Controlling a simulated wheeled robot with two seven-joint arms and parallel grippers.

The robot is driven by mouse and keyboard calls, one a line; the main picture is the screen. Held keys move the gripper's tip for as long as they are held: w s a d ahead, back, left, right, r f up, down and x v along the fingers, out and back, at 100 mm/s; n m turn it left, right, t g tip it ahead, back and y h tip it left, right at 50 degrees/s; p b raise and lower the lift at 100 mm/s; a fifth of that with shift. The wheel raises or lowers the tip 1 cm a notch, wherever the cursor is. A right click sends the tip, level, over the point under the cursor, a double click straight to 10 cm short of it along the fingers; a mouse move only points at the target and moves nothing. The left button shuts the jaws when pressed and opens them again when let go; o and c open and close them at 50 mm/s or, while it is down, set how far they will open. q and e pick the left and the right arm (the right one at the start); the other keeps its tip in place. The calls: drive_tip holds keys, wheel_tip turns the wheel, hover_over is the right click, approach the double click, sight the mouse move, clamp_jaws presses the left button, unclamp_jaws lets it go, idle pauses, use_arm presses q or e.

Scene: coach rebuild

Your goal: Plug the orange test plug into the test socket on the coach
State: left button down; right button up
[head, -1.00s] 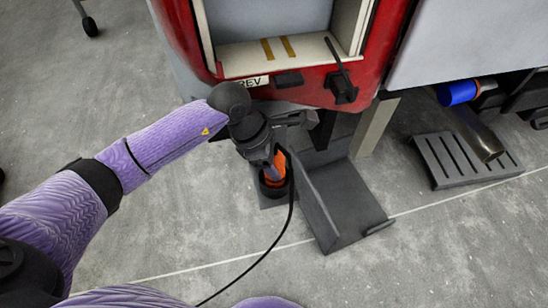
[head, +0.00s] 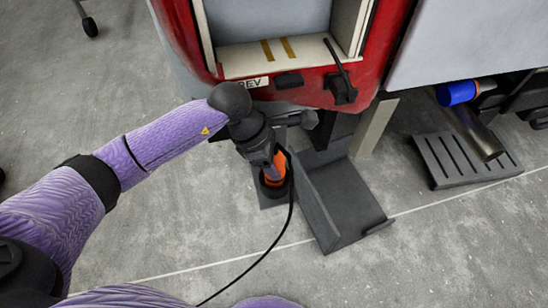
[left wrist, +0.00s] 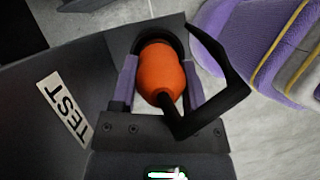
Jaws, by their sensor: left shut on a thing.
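The orange test plug (head: 274,175) stands in a round black cup (head: 276,192) on a dark stand by the coach. My left gripper (head: 270,164) is above the cup, shut on the plug. In the left wrist view the plug (left wrist: 160,72) lies between the two purple-sided fingers of my left gripper (left wrist: 158,85), with the cup rim (left wrist: 160,36) around its far end. A black cable (head: 290,205) runs from the plug down to the floor. The red coach (head: 300,97) is behind; I cannot tell for sure which fitting is the test socket. My right gripper is not in view.
A dark angled plate (head: 340,195) is just right of the cup. A panel marked TEST (left wrist: 62,108) shows in the left wrist view. A slotted grey block (head: 465,165) and a blue-ended cylinder (head: 456,93) are at right.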

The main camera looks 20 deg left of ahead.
use_arm(q)
drive_tip(key=shift+f, duration=0.3)
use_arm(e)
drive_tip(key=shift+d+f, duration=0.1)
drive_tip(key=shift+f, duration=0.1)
use_arm(q)
drive_tip(key=shift+f+b, duration=0.15)
drive_tip(key=shift+b, duration=0.2)
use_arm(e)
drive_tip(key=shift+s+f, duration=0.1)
use_arm(q)
drive_tip(key=shift+f, duration=0.2)
drive_tip(key=shift+c, duration=1.9)
unclamp_jaws()
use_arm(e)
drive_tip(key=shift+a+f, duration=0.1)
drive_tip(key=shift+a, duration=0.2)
use_arm(q)
drive_tip(key=p+v, duration=0.7)
drive_tip(key=v, duration=0.4)
drive_tip(key=shift+r, duration=0.2)
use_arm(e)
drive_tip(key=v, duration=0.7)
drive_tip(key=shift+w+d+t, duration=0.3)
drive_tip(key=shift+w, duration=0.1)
